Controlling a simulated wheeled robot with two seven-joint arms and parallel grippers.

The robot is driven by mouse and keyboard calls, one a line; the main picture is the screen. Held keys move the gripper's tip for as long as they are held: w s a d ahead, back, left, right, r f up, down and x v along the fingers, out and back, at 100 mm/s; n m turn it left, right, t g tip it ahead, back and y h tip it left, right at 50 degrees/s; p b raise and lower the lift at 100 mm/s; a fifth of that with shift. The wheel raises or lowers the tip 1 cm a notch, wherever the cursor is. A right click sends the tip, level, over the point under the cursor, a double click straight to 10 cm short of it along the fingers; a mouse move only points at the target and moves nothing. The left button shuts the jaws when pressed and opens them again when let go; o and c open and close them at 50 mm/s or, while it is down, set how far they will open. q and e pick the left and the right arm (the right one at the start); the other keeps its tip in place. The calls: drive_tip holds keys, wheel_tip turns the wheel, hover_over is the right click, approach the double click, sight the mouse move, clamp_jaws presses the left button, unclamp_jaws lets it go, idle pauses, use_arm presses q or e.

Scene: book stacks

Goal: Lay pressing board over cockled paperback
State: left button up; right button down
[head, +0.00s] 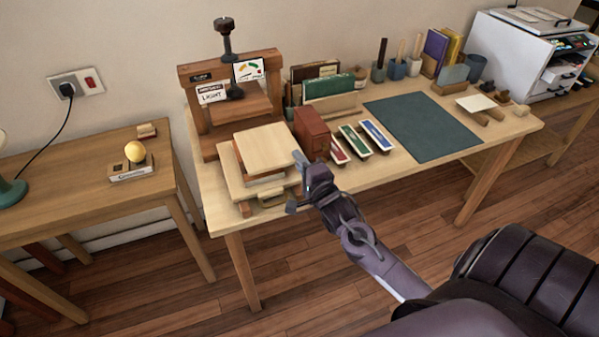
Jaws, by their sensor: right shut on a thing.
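A pale wooden pressing board (266,146) lies flat in the picture above a larger pale board (229,170) at the front left of the workbench. A thin strip with a white and brown edge (266,179) shows under the pressing board; it looks like the paperback, mostly covered. I cannot tell if the board touches it. My right gripper (297,183) is at the right edge of the pressing board and is shut on it, one finger by its right corner. My left gripper is out of view.
A wooden press (232,94) stands behind the boards. A reddish-brown box (312,134) and several coloured strips stand close to the right. A green mat (422,125) gives clear room further right. A side table (95,195) stands at left.

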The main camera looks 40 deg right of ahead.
sight(300, 180)
drive_tip(key=shift+f, duration=2)
drive_tip(key=c, duration=1.8)
unclamp_jaws()
drive_tip(key=shift+f, duration=0.15)
